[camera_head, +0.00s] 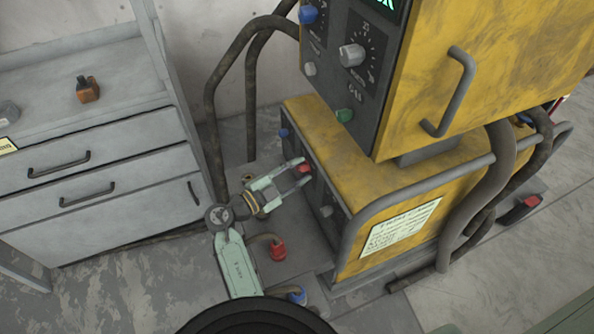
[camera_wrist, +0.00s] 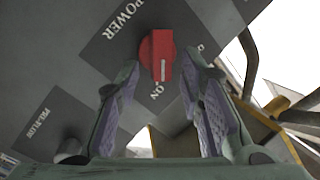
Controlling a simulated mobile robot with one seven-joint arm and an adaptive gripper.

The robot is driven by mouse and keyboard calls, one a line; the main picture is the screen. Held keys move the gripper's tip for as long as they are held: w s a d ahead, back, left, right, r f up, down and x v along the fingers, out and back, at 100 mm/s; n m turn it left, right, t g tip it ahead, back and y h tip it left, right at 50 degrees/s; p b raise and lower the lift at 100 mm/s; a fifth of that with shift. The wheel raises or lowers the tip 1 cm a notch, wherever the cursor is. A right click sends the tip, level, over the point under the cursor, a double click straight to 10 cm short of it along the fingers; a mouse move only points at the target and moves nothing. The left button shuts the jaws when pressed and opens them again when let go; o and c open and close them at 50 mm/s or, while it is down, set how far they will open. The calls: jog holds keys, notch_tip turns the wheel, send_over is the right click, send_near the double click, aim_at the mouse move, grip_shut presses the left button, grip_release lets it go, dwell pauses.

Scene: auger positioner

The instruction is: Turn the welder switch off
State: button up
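The welder (camera_head: 348,150) is a yellow machine with a dark front panel. Its red power switch (camera_head: 305,169) sits on the lower unit's panel. In the wrist view the red switch (camera_wrist: 157,52) is a knob with a white line pointing down toward a partly hidden "ON" label; "POWER" is printed to its left. My gripper (camera_head: 295,172) is open in front of the switch. In the wrist view its fingertips (camera_wrist: 163,75) lie on either side of the knob with gaps showing. I cannot tell whether either finger touches it.
The upper yellow unit (camera_head: 490,70) overhangs the lower one. A grey tube frame (camera_head: 400,190) and thick cables (camera_head: 252,80) run around the machine. Red (camera_head: 279,250) and blue (camera_head: 297,294) connectors are near my arm. A grey drawer cabinet (camera_head: 100,200) stands left.

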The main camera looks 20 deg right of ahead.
grip_shut()
dwell(0.3)
jog(key=shift+n, duration=0.3)
jog(key=n, duration=0.1)
jog(key=n+y+b, duration=0.1)
jog(key=shift+w+r+n+g, duration=0.2)
jog(key=shift+n+g, duration=0.1)
jog(key=shift+n, duration=0.1)
jog(key=n, duration=0.2)
jog(key=n+g, duration=0.1)
jog(key=shift+w+r+n+y, duration=0.3)
jog(key=shift+w+n, duration=0.1)
jog(key=n+g, duration=0.1)
jog(key=n, duration=0.1)
jog(key=w+n+g+p, duration=0.1)
jog(key=n, duration=0.1)
jog(key=shift+y, duration=0.4)
jog(key=shift+w+a+f+n+g+p, duration=0.15)
jog(key=shift+n+g+p, duration=0.3)
jog(key=shift+n, duration=0.45)
jog(key=shift+w+d+f+n+g+p, duration=0.15)
jog(key=shift+n+g+p, duration=0.1)
jog(key=shift+n+p, duration=0.5)
jog(key=shift+a+n, duration=0.1)
jog(key=shift+n, duration=0.15)
